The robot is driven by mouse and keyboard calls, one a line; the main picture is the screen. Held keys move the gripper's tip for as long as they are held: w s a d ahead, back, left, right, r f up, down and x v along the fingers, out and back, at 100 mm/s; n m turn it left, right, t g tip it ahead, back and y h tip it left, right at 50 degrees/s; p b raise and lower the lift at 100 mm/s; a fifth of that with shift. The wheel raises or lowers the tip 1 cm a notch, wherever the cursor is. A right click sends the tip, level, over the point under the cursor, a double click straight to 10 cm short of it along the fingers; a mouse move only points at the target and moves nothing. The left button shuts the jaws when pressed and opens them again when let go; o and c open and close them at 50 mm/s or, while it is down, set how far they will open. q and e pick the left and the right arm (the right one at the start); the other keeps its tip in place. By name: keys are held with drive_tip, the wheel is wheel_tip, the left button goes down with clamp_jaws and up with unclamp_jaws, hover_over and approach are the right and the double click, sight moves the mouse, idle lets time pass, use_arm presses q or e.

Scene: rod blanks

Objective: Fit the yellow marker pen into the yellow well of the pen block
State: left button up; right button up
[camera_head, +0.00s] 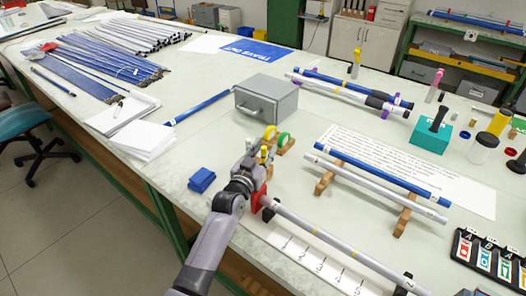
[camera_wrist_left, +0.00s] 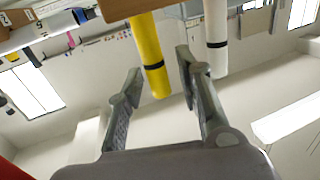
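My left gripper (camera_head: 264,154) is over the table in the middle of the head view. In the left wrist view the left gripper (camera_wrist_left: 158,75) is open, with its fingers apart. The yellow marker pen (camera_wrist_left: 150,58), with a dark band, shows between or just beyond the fingertips, with gaps on both sides. Its upper end in that view meets the edge of a brown block (camera_wrist_left: 120,8); I cannot tell whether it sits in a well. A white pen-like cylinder (camera_wrist_left: 215,35) is beside the right finger. In the head view the gripper mostly hides this spot. My right gripper is not in view.
A grey metal box (camera_head: 267,100) and yellow and green rolls (camera_head: 283,139) stand close behind the gripper. A blue block (camera_head: 202,180) lies to the left. Rods on wooden stands (camera_head: 404,215) lie to the right. A long rod (camera_head: 320,238) runs along the front.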

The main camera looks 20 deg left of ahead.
use_arm(q)
drive_tip(key=shift+r, duration=0.25)
drive_tip(key=s+a, duration=0.1)
drive_tip(key=s, duration=1.1)
drive_tip(key=shift+f, duration=0.15)
